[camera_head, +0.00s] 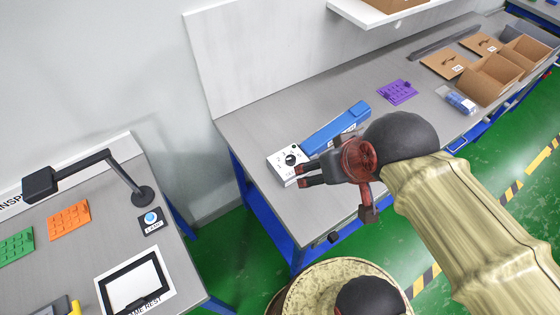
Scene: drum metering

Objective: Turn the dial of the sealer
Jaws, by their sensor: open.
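The sealer (335,129) is a long blue bar with a white control box at its left end, on the grey workbench. The dial (290,159) is a small black knob on top of the white box, with marks around it. My gripper (301,175) comes in from the right. Its two dark fingers are open and point left, at the right edge of the white box, beside the dial. Nothing is between the fingers. I cannot tell whether a fingertip touches the box.
A purple tray (397,91) and several cardboard boxes (490,78) are further along the workbench (262,118). A second table at left holds a lamp (100,165), a blue button (151,218), and green and orange trays (69,221). The bench front left of my gripper is clear.

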